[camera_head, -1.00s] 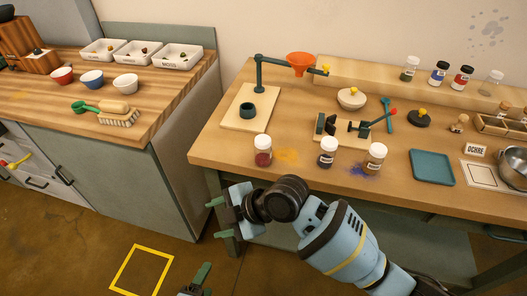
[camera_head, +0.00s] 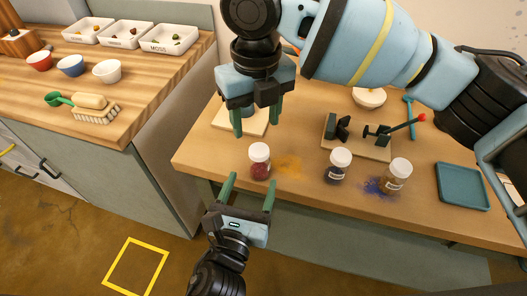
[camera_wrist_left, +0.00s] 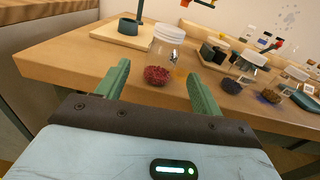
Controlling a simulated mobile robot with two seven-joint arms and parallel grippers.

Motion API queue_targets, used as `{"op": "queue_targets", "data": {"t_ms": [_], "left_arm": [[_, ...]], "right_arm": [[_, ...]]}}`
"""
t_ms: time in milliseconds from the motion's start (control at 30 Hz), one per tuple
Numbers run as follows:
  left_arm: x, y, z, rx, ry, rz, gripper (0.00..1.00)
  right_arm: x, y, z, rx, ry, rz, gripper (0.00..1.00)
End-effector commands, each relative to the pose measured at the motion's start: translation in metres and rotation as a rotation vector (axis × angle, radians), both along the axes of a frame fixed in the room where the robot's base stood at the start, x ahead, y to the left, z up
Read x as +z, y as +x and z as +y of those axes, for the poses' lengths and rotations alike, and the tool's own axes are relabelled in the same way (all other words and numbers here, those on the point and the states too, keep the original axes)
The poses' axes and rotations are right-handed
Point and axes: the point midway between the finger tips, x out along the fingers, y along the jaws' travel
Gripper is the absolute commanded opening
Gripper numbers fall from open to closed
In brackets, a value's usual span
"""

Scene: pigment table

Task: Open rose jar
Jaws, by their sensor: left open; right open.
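The rose jar (camera_head: 260,168), a clear jar of red pigment with a white lid (camera_head: 260,150), stands upright near the table's front edge. In the left wrist view the jar (camera_wrist_left: 161,60) shows ahead, between and beyond the finger directions. My left gripper (camera_head: 250,184) is open and empty, just in front of the jar, its fingers pointing at it. My right gripper (camera_head: 256,130) is open and empty, fingers pointing down, above and slightly behind the lid in the picture. Neither gripper visibly touches the jar. The lid is on the jar.
A dark-pigment jar (camera_head: 336,168) and a brown-pigment jar (camera_head: 394,178) stand to the right along the front edge. A clamp fixture on a board (camera_head: 372,148) and a teal tray (camera_head: 463,190) are further right. My right arm hides much of the table's back.

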Motion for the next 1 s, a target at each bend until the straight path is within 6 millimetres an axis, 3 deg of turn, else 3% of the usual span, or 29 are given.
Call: {"op": "queue_targets", "data": {"t_ms": [367, 800, 1000], "left_arm": [[0.006, 0.007, -0.004, 0.0, 0.036, -0.028, 0.67], [0.006, 0.062, -0.02, 0.001, 0.035, -0.026, 0.67], [0.006, 0.075, -0.023, -0.001, 0.035, -0.026, 0.67]], "right_arm": [[0.006, 0.001, -0.004, 0.023, -0.022, -0.003, 0.54], [0.006, 0.001, -0.004, 0.023, -0.02, -0.004, 0.54], [0.006, 0.001, -0.004, 0.023, -0.02, -0.004, 0.54]]}}
